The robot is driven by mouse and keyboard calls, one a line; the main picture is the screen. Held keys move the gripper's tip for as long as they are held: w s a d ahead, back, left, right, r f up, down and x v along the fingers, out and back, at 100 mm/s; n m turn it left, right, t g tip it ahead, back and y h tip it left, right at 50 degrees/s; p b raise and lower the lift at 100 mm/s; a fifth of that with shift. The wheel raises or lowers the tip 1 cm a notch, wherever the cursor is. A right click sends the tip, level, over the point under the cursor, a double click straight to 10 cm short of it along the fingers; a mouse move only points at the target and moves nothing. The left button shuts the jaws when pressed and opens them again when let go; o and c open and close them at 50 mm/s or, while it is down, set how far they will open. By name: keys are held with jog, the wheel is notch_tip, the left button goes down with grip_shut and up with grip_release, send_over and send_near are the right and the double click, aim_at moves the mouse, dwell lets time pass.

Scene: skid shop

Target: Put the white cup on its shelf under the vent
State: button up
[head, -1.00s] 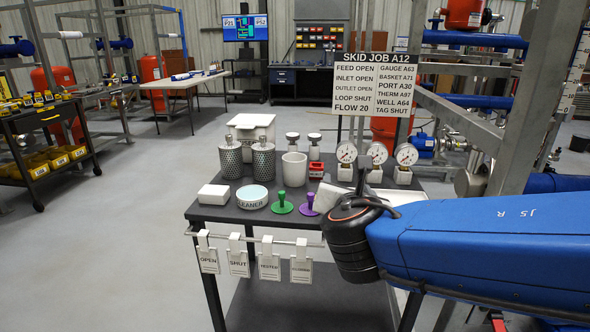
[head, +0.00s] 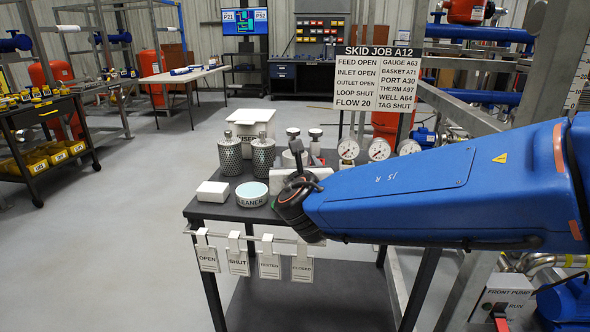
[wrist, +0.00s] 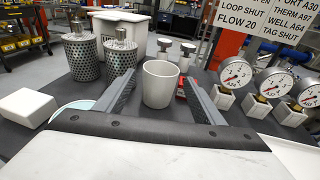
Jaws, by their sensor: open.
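The white cup (wrist: 160,85) stands upright on the dark cart top in the wrist view. In the head view it is mostly hidden behind my gripper (head: 298,163). My gripper (wrist: 160,92) is open, its two grey fingers pointing forward on either side of the cup in the picture. A gap shows between each finger and the cup; whether the cup is inside the fingertips or just beyond them I cannot tell. I cannot make out the shelf or the vent in these views.
Two perforated metal canisters (wrist: 82,55) stand left of the cup, with a white bin (wrist: 124,25) behind. Pressure gauges (wrist: 236,75) on white blocks stand right. A white block (wrist: 27,107) and a cleaner tin (head: 252,194) lie at left. Tags (head: 238,262) hang from the front rail.

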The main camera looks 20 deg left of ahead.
jog(key=shift+r+x, duration=0.15)
jog(key=shift+x, duration=1.6)
jog(key=shift+r+x, duration=0.1)
jog(key=shift+x, duration=1.6)
jog(key=shift+d, duration=0.1)
jog(key=c, duration=0.9)
jog(key=shift+o, duration=0.2)
jog(key=shift+r, duration=0.1)
